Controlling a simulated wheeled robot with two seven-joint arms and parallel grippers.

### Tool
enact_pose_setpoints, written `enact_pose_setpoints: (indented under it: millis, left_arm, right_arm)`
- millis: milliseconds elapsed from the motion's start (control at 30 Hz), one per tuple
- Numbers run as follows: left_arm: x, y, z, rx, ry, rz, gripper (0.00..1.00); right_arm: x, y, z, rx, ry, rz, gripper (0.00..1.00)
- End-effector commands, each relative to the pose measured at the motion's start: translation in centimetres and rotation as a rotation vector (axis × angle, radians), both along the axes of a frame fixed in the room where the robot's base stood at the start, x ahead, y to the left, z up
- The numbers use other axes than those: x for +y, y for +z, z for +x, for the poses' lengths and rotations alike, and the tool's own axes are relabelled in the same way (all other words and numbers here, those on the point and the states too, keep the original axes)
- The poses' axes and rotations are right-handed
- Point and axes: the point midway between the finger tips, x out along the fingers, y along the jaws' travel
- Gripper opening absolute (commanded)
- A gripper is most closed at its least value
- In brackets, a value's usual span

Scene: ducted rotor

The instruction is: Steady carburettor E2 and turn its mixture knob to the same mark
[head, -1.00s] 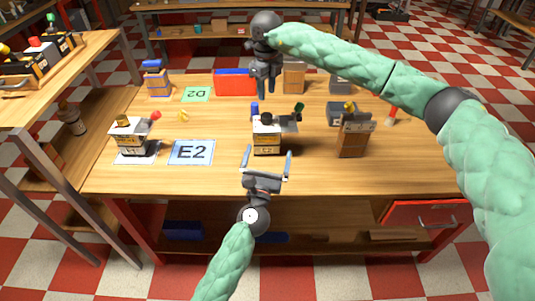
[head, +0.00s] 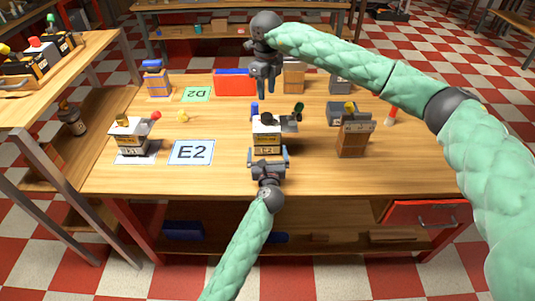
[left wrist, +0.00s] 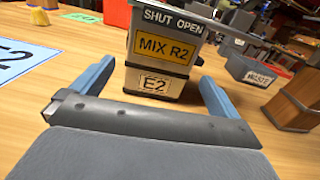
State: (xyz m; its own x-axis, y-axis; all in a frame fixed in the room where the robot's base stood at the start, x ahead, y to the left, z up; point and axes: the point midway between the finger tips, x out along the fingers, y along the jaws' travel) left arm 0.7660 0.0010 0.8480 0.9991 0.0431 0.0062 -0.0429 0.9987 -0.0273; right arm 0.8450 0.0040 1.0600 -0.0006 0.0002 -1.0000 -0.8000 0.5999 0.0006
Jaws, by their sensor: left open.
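Carburettor E2 (head: 267,140), a whitish and dark block, stands upright at the table's middle. It has a black knob (head: 266,118) on top and a green-tipped part (head: 298,109) at its right. In the left wrist view its face (left wrist: 155,60) reads "SHUT OPEN", "MIX R2" and "E2". My left gripper (head: 268,152) is open at its near side, with one finger towards each side of the body; contact is not clear. My right gripper (head: 265,84) hangs behind and above the carburettor, apart from it; its jaw gap cannot be made out.
A blue E2 card (head: 191,152) and another carburettor (head: 131,138) on a white sheet lie to the left. A brown block unit (head: 354,138) stands to the right. A green D2 card (head: 196,94) and a red bin (head: 236,84) are behind. The table front is clear.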

Motion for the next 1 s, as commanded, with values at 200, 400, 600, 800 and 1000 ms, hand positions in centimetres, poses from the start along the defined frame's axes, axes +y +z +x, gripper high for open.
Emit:
enact_pose_setpoints:
  millis: [200,400,600,800,1000]
  left_arm:
    - [0.0,-0.5,1.3,0.008,0.002,0.030,1.00]
    - [0.1,-0.5,4.0,0.007,0.001,0.030,1.00]
    - [0.3,-0.5,6.4,0.007,0.001,0.030,1.00]
    - [0.3,-0.6,7.8,0.008,0.001,0.029,1.00]
    - [0.3,-0.6,8.0,0.008,0.001,0.028,1.00]
  right_arm:
    - [0.0,0.0,0.0,0.000,0.000,0.000,0.36]
    - [0.0,0.0,0.0,0.000,0.000,0.000,0.36]
    - [0.0,0.0,0.0,0.000,0.000,0.000,0.36]
    - [0.0,0.0,0.0,0.000,0.000,0.000,0.36]
    - [0.0,0.0,0.0,0.000,0.000,0.000,0.36]
